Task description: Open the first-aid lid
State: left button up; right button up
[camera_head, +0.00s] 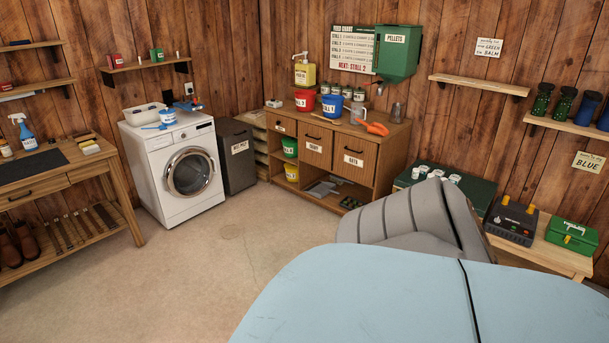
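A green box (571,236) with white writing on its lid stands on a low wooden bench at the right. It looks like the first-aid box, though the writing is too small to read surely. Its lid appears shut. A yellow latch or tab shows on its front. Neither my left gripper nor my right gripper is in view, so I cannot see where they are relative to the box.
A dark device (511,222) with knobs stands just left of the green box on the wooden bench (539,257). A shelf with dark jars (563,104) hangs above. A washing machine (176,168) and wooden cabinet (338,151) stand farther back. Open floor (220,250) lies at centre left.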

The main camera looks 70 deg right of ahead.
aim_at(587, 234)
jog(key=l+z, duration=0.1)
jog(key=z, duration=0.3)
jog(key=k+l+z, duration=0.1)
jog(key=z, duration=0.3)
jog(key=l+z, duration=0.1)
jog(key=z, duration=0.3)
jog(key=l+z, duration=0.1)
jog(key=z, duration=0.3)
jog(key=l+z, duration=0.3)
jog(key=z, duration=0.15)
jog(key=l+z, duration=0.25)
jog(key=z, duration=0.2)
jog(key=i+l+z, duration=0.15)
jog(key=z, duration=0.3)
jog(key=i+l+z, duration=0.85)
jog(key=i+l, duration=0.25)
jog(key=i, duration=0.15)
jog(key=i+l, duration=0.25)
jog(key=i, duration=0.15)
jog(key=j+u, duration=0.1)
jog(key=u, duration=5.05)
jog(key=l+u, duration=0.1)
jog(key=u, duration=0.3)
jog(key=l+u, duration=0.1)
jog(key=u, duration=0.75)
